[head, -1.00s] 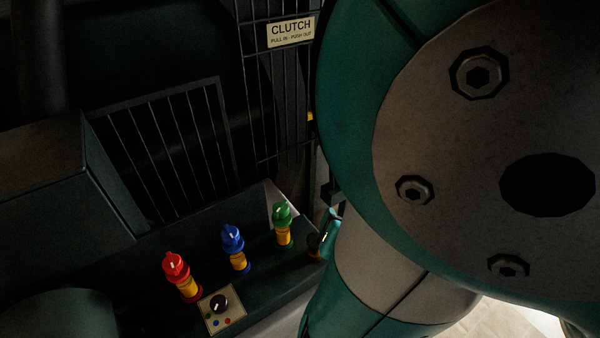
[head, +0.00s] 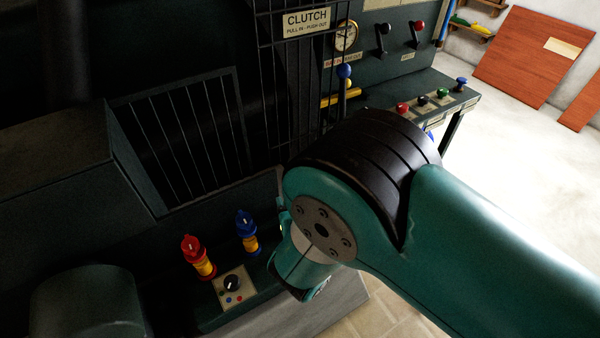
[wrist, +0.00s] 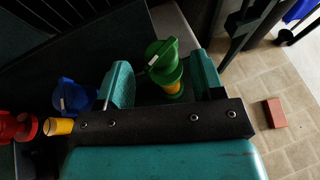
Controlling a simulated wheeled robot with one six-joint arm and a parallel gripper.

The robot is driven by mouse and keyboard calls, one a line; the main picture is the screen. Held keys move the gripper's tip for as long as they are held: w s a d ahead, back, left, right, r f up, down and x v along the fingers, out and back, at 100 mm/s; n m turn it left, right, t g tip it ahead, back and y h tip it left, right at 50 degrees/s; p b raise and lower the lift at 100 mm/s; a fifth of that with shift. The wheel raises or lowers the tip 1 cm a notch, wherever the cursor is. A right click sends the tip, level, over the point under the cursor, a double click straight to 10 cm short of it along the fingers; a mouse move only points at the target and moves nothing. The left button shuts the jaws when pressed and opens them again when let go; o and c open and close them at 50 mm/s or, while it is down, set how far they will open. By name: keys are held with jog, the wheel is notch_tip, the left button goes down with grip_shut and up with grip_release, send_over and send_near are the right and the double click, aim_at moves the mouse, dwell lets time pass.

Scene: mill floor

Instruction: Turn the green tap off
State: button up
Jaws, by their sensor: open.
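The green tap (wrist: 163,62) shows in the wrist view between the two fingers of my gripper (wrist: 158,84). It has a green top with a white mark, and a yellow body is partly visible below it. My gripper is open around it; I cannot tell whether either finger touches it. In the head view my arm hides the green tap and most of the gripper. The blue tap (head: 246,230) stands to its left and also shows in the wrist view (wrist: 72,97). The red tap (head: 196,256) stands further left.
A small panel with a black knob (head: 232,284) sits in front of the taps. A barred guard (head: 185,135) rises behind them. A bench with several coloured knobs (head: 452,97) stands at the back right. A red brick (wrist: 275,113) lies on the open floor.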

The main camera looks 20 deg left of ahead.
jog(key=shift+x, duration=1.95)
jog(key=shift+c, duration=0.4)
jog(key=c, duration=0.8)
